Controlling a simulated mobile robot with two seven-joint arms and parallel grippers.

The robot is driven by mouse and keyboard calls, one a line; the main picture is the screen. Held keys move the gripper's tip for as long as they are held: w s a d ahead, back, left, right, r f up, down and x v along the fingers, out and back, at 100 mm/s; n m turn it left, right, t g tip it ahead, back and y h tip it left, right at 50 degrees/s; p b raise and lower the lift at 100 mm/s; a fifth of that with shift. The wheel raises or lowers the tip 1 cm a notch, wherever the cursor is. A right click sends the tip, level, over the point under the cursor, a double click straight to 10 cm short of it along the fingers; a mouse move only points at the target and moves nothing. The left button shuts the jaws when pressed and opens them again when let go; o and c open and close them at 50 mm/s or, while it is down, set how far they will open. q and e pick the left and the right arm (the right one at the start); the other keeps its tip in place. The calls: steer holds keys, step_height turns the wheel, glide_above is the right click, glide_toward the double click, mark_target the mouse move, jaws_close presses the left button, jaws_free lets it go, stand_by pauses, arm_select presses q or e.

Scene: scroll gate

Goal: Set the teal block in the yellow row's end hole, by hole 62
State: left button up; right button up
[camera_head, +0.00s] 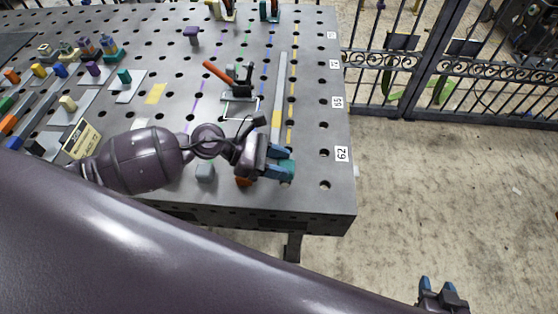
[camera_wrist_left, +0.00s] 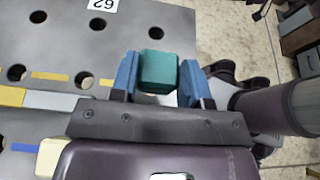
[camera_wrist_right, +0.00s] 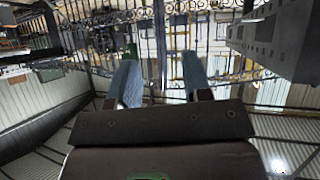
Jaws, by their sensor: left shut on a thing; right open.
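The teal block (camera_wrist_left: 158,72) is held between the blue fingers of my left gripper (camera_wrist_left: 155,85). In the head view my left gripper (camera_head: 281,161) is over the table's near right part, left of the 62 label (camera_head: 341,154), with the block (camera_head: 288,167) partly showing. The yellow row (camera_head: 291,113) is a dashed line running towards this gripper; its near end is hidden by the gripper and block. In the left wrist view the yellow dashes (camera_wrist_left: 107,83) lead towards the block. I cannot tell the block's height above the table. My right gripper (camera_head: 442,292) is open and empty, off the table.
A grey bar with a yellow section (camera_head: 279,95) lies beside the yellow row. A black and orange tool (camera_head: 220,72) lies further back. A metal gate (camera_head: 450,67) stands beyond the table.

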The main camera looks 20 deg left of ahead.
arm_select(q)
steer(key=shift+f, duration=0.1)
arm_select(e)
steer(key=shift+w, duration=0.2)
arm_select(q)
steer(key=shift+f+b, duration=0.3)
steer(key=shift+b, duration=0.05)
arm_select(e)
steer(key=shift+w+a, duration=0.1)
steer(key=shift+w, duration=0.2)
arm_select(q)
steer(key=shift+f, duration=0.3)
arm_select(e)
steer(key=shift+f, duration=0.25)
steer(key=shift+s+f, duration=0.15)
steer(key=shift+s, duration=0.05)
steer(key=shift+s+f, duration=0.3)
steer(key=shift+s, duration=0.1)
arm_select(q)
steer(key=shift+f+b, duration=0.6)
steer(key=shift+b, duration=0.1)
arm_select(e)
steer(key=shift+w+f, duration=0.15)
steer(key=shift+w, duration=0.35)
